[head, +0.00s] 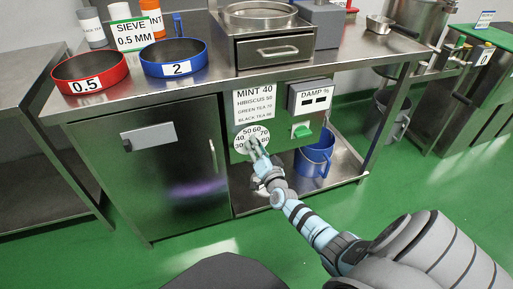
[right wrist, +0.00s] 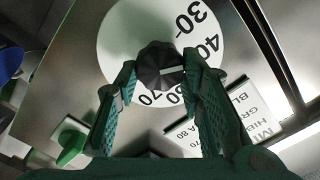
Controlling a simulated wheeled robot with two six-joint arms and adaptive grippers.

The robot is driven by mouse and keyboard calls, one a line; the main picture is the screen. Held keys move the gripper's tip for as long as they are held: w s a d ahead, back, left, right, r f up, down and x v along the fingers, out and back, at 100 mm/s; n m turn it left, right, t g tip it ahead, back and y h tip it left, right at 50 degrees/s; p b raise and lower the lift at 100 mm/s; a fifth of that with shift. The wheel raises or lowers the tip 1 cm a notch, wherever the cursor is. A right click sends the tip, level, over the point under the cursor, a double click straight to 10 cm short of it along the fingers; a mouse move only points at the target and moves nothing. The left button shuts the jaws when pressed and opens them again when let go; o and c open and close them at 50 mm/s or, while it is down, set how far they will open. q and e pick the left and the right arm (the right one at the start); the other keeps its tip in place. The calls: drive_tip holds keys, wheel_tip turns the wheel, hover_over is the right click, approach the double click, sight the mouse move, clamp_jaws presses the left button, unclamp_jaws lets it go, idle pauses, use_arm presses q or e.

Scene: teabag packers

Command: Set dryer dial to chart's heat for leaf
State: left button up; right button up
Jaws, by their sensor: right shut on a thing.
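The white dial (head: 239,142) is on the dryer's steel front, with heat numbers around its rim; it also shows in the right wrist view (right wrist: 125,40). My right gripper (head: 256,148) is shut on its black knob (right wrist: 158,66), one finger on each side. The knob's white mark points right in the right wrist view, just past 40; a finger hides the number there. The chart (head: 254,105) above the dial reads mint 40, hibiscus 50, green tea 70 and black tea 80, the smaller lines being hard to read. My left gripper is out of view.
A damp % display (head: 309,96) and a green switch (head: 302,131) are right of the dial. A steel drawer (head: 276,51) is above. Red (head: 90,74) and blue (head: 174,58) sieves stand on the counter. A blue bucket (head: 315,154) is on the low shelf.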

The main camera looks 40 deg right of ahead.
drive_tip(key=shift+f, duration=0.1)
drive_tip(key=o, duration=1.2)
drive_tip(key=shift+c, duration=0.2)
drive_tip(key=v, duration=1.2)
drive_tip(key=shift+a, duration=0.1)
